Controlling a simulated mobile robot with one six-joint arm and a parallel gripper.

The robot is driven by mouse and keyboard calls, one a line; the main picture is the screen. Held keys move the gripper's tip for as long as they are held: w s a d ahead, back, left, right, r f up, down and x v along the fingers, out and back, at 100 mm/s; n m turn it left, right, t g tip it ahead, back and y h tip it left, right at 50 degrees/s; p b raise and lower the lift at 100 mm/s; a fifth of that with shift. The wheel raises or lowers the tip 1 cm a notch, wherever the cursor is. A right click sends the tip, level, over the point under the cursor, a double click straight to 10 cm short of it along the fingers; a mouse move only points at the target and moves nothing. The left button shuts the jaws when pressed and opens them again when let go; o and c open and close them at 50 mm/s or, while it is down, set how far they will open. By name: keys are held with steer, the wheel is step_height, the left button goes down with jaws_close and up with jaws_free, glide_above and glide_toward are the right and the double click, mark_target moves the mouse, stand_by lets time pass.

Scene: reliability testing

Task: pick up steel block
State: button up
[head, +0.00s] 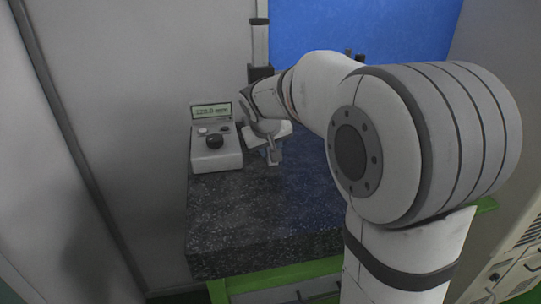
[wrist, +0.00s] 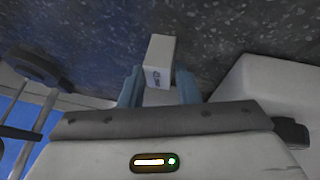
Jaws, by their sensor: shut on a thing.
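The steel block (wrist: 160,60) is a small, pale grey rectangular block with dark markings on its side, seen in the wrist view. My gripper (wrist: 158,84) is shut on it, with one bluish finger on each side. The block sticks out past the fingertips, over the dark speckled stone slab (wrist: 220,38). I cannot tell whether the block touches the slab or is held above it. In the head view my gripper (head: 272,153) is low over the back of the slab (head: 240,215), and the block is hard to make out there.
A grey instrument (head: 216,150) with a lit display and a dark knob stands on the slab, just left of my gripper. A vertical column (head: 260,45) rises behind it. The front of the slab is clear. A green frame (head: 275,275) runs below, and a blue panel is behind.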

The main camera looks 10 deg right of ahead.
jaws_close()
